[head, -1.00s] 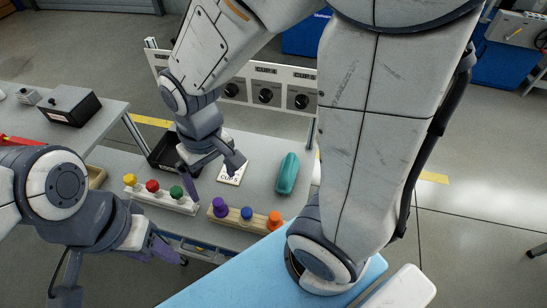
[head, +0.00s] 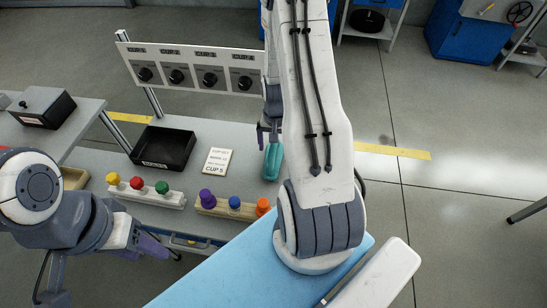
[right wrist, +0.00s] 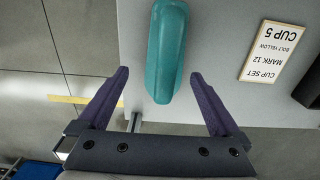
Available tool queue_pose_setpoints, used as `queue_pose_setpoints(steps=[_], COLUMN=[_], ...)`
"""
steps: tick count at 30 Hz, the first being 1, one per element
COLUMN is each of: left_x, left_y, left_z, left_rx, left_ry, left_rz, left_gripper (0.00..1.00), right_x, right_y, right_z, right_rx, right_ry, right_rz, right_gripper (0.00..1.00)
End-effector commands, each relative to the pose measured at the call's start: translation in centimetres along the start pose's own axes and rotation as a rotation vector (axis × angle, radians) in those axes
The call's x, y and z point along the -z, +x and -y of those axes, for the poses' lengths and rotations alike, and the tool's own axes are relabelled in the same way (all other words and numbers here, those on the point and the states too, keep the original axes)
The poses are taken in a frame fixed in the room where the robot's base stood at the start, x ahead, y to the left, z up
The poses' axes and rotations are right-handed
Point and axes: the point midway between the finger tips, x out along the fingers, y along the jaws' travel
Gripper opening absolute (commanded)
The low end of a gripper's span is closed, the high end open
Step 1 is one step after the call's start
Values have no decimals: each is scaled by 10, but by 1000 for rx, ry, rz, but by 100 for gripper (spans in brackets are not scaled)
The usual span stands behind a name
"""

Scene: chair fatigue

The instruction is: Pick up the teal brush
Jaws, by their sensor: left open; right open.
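The teal brush (head: 272,162) lies on the grey table near its right edge, partly hidden by my right arm. In the right wrist view the brush (right wrist: 166,50) shows as a rounded teal block, its near end between the fingertips in the picture. My right gripper (right wrist: 159,73) is open and empty, with a purple finger on each side of that end and no contact visible. In the head view my right gripper (head: 267,134) is seen edge-on at the brush's far end. My left gripper (head: 148,247) is open and empty at the lower left, away from the brush.
A card (head: 217,161) reading CUP 5 and a black tray (head: 190,148) lie left of the brush. Two peg blocks with coloured knobs, one white (head: 150,195) and one wooden (head: 222,210), stand in front. A dial panel (head: 190,70) stands behind.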

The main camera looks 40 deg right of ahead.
Motion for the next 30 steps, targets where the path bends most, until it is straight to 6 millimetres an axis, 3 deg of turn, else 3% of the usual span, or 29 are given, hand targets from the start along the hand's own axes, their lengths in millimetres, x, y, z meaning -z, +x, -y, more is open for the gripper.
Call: queue_pose_setpoints(steps=[5,15,23,24,30], left_x=[0,0,0,0,0], left_y=[-2,-7,-7,-7,-7], left_z=[0,0,0,0,0], left_rx=[0,0,0,0,0], left_ry=[0,0,0,0,0], left_rz=[0,0,0,0,0], left_gripper=[50,50,50,50,50], right_x=[0,3,4,4,4], right_y=[12,55,58,58,58], right_z=[2,8,8,8,8], right_rx=[0,0,1,1,1], right_ry=[-3,-3,-3,-3,-3], right_rz=[0,1,-1,-1,-1], right_gripper=[100,100,100,96,20])
